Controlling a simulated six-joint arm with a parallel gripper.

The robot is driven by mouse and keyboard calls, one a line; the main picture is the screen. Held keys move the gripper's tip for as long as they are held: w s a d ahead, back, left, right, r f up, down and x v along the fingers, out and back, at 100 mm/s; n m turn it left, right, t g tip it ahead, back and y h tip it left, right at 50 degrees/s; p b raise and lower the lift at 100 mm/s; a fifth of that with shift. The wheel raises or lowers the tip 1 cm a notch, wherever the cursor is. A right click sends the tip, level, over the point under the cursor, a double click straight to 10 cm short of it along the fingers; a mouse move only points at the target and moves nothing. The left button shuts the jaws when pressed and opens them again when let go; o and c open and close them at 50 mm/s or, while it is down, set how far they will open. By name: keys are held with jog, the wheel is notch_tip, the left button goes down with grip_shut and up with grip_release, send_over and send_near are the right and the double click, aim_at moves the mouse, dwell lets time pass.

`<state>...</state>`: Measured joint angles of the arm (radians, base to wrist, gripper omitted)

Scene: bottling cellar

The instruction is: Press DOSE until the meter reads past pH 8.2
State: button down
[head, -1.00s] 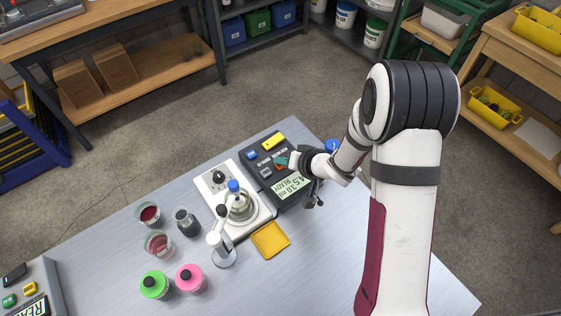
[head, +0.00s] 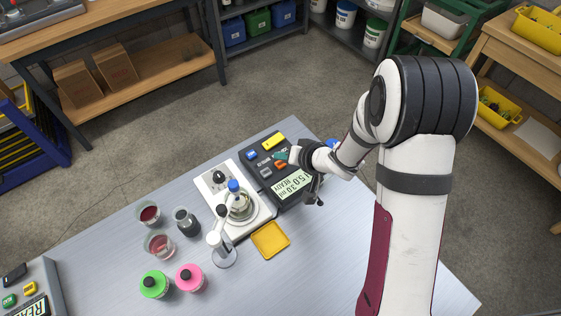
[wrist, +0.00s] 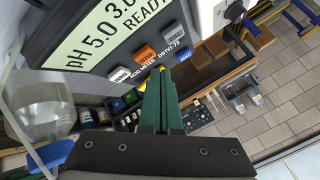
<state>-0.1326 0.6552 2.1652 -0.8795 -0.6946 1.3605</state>
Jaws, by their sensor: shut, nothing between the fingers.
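The dark meter (head: 296,200) stands on the steel table. Its display shows READY and a pH of about 5.0; in the wrist view the display (wrist: 105,30) reads "pH 5.0 3.0", its end cut off. Below the display are an orange key (wrist: 146,53) and grey keys (wrist: 119,73); I cannot read which one is DOSE. My gripper (head: 281,155) is over the key side of the meter. In the wrist view its green fingers (wrist: 160,74) are shut and empty, their tips near the orange key. I cannot tell whether they touch a key.
A white stirrer (head: 212,178) with a glass vessel (head: 240,208) stands left of the meter. A yellow tray (head: 270,240) lies in front. Cups, a dark jar (head: 187,222), and green (head: 154,284) and pink (head: 190,278) containers stand further left. The table's right part is clear.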

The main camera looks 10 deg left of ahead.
aim_at(283, 169)
notch_tip(283, 169, up, 5)
jog(key=shift+f, duration=0.2)
dwell(0.7)
